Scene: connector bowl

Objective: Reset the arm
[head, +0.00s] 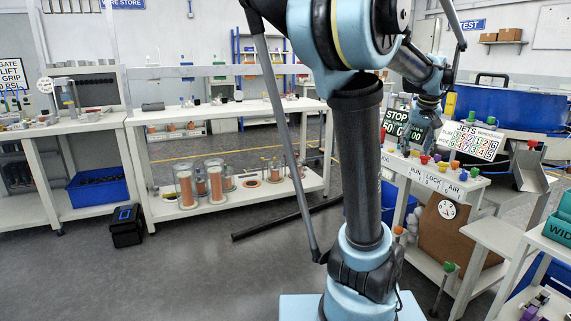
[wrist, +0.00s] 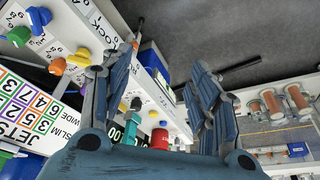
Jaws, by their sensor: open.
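My arm (head: 352,150) rises through the middle of the head view, bends at the top and reaches to the right. Its far end hangs above the console with coloured knobs. My gripper shows in the wrist view (wrist: 163,68) with its two blue ribbed fingers spread apart and nothing held between them. Past the fingers are bare floor and the console's edge. In the head view the fingertips are too small to make out clearly.
A console (head: 430,174) with coloured knobs stands below the far arm. A JETS sign (head: 470,141) and a blue tub (head: 515,105) are nearby. A brown bag (head: 450,232) sits under the console. White benches (head: 235,112) line the left; the floor (head: 215,260) before them is mostly clear.

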